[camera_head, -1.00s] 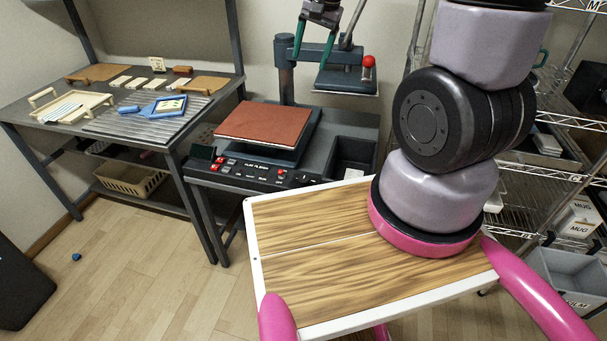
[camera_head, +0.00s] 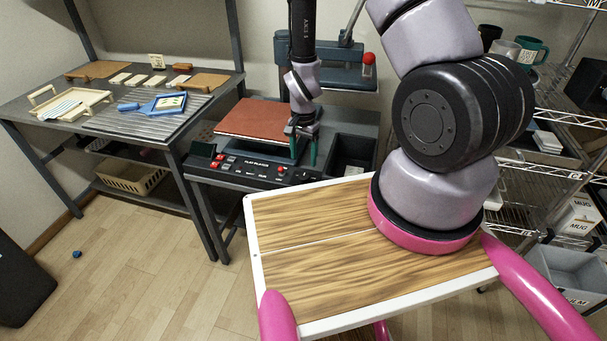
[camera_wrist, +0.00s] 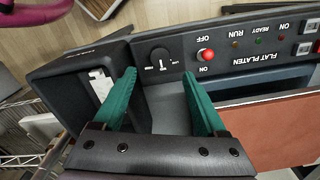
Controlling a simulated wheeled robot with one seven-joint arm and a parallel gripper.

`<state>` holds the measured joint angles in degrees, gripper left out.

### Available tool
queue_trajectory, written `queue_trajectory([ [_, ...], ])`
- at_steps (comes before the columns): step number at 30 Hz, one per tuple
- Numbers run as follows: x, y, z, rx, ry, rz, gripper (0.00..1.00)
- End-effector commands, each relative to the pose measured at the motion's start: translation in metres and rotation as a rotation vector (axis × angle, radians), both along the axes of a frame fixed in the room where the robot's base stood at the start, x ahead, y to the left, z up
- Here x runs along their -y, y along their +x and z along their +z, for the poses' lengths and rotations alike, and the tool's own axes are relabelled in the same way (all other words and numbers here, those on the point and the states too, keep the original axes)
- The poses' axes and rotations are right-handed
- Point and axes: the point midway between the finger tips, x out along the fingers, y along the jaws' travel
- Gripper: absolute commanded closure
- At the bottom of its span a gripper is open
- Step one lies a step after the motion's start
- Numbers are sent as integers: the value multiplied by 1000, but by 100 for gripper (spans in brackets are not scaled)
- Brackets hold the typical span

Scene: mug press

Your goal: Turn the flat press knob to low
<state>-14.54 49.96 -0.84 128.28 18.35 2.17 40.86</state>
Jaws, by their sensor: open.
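The flat press (camera_head: 262,121) has a red-brown platen and a dark front control panel (camera_head: 240,168). In the wrist view the panel appears upside down, and a small dark round knob (camera_wrist: 160,54) sits on it near the storage bin. Small white markings surround the knob; its exact setting is too small to tell. My gripper (camera_wrist: 159,75) is open, with its green fingers pointing toward the panel. The knob shows in the gap between the fingertips, with no contact visible. In the head view my gripper (camera_head: 304,148) hangs over the platen's right front corner.
A red switch (camera_wrist: 205,55) marked ON and OFF is beside the knob, close to one finger. A black open bin (camera_head: 352,160) is right of the platen. The mug press with a red ball handle (camera_head: 368,59) stands behind. A side table (camera_head: 215,100) holds trays and boards.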

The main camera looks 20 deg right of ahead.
Motion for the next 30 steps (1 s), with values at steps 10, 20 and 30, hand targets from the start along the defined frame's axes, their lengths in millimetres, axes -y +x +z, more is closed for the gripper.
queue_trajectory([
  [10, 0, 0, -63, -2, 1, 0, 26],
  [20, 0, 0, -80, 1, 1, 0, 26],
  [30, 0, 0, -80, -1, 1, 0, 91],
])
